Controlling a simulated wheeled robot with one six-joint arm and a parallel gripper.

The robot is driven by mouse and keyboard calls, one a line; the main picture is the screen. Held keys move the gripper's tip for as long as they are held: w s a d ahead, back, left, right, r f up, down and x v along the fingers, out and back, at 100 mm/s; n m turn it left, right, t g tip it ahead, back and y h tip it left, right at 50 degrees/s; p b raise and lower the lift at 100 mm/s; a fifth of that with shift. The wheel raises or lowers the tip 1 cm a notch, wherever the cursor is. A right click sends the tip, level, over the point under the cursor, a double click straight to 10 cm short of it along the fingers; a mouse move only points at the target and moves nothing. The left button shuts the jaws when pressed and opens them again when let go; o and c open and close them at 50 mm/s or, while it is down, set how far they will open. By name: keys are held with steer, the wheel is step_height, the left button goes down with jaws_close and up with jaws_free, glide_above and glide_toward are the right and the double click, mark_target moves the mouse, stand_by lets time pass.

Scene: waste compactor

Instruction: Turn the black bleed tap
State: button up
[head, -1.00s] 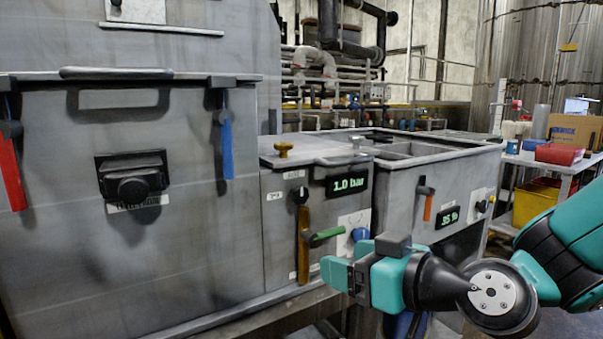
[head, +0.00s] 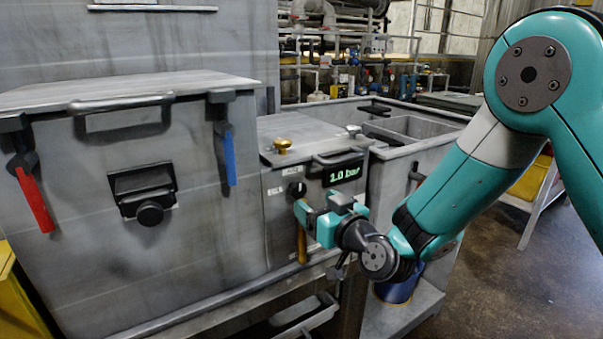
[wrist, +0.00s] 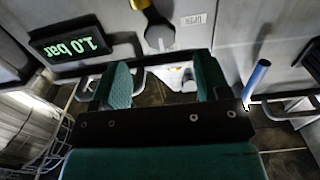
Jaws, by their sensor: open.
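A small black round tap (head: 297,189) is on the front of the middle grey box, left of the green "1.0 bar" display (head: 345,174); I take it as the bleed tap. An orange lever (head: 302,245) hangs below it. My gripper (head: 309,217) is open and empty in front of this panel, just below and right of the black tap, overlapping the lever in the picture. In the wrist view, turned upside down, my open jaws (wrist: 163,82) have nothing clearly between them. A dark, yellow-edged lever part (wrist: 152,18) shows beyond them, and the display (wrist: 70,47) is at upper left.
The large grey bin (head: 80,260) at left has a red lever (head: 35,200) and a blue lever (head: 229,158). A brass knob (head: 282,146) and a lid handle (head: 338,157) stand near the tap. Open floor (head: 500,290) lies at right.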

mark_target(300, 191)
steer(key=p+x, duration=0.3)
steer(key=x, duration=0.2)
steer(key=shift+w+a+r, duration=0.1)
steer(key=shift+a+r, duration=0.05)
steer(key=shift+w+a+p, duration=0.3)
steer(key=shift+w+p, duration=0.05)
steer(key=shift+w, duration=0.2)
steer(key=c, duration=0.9)
